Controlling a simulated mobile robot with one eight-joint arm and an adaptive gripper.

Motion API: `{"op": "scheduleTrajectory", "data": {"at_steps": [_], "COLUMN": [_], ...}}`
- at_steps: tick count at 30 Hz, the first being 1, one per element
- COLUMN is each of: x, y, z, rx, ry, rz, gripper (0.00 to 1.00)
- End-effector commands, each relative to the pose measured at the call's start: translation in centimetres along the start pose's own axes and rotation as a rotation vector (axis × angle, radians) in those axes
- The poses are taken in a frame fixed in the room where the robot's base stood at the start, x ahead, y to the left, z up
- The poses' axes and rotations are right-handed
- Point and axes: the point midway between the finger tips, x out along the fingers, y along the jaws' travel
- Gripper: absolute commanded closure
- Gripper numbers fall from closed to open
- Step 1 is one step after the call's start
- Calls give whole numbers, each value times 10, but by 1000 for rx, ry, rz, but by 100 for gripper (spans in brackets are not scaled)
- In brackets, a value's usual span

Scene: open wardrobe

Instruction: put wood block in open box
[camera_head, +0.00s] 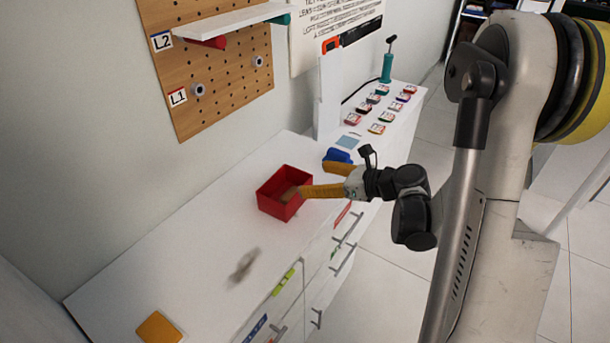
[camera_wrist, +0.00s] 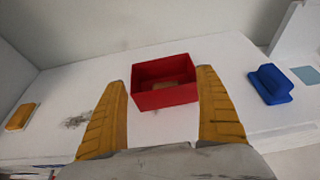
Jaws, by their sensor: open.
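The open red box (camera_head: 271,203) stands on the white countertop, and it also shows in the wrist view (camera_wrist: 168,98). A brown wood block (camera_head: 289,194) lies inside it, partly hidden by the box wall; it also shows on the box floor in the wrist view (camera_wrist: 172,85). My gripper (camera_head: 313,178) has its two yellow fingers spread apart and empty, at the right side of the box in the head view. In the wrist view, the fingers (camera_wrist: 162,80) frame the box from both sides. Whether a finger touches the box is unclear.
A blue object (camera_head: 338,155) sits just beyond my gripper. An orange-yellow block (camera_head: 159,328) lies at the counter's near left end. A pegboard (camera_head: 215,70) with a shelf (camera_head: 232,20) is on the wall behind.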

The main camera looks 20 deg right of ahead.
Motion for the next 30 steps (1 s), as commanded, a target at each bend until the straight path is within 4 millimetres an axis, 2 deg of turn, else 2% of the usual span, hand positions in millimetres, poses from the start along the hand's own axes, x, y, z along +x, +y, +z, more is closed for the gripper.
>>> {"op": "scheduleTrajectory", "data": {"at_steps": [2,5,8,11,15,21,25,30], "x": [-4,-5,-11,-24,-53,-106,-134,-154], "y": [4,18,43,73,111,154,169,175], "z": [3,11,23,32,38,35,31,28], "rx": [-34,-175,-438,-774,-1264,-1950,-2292,-2526], "ry": [15,72,170,285,424,575,634,671], "rz": [2,14,44,101,219,450,597,713], "gripper": [17,17,17,17,17,17,17,17]}}
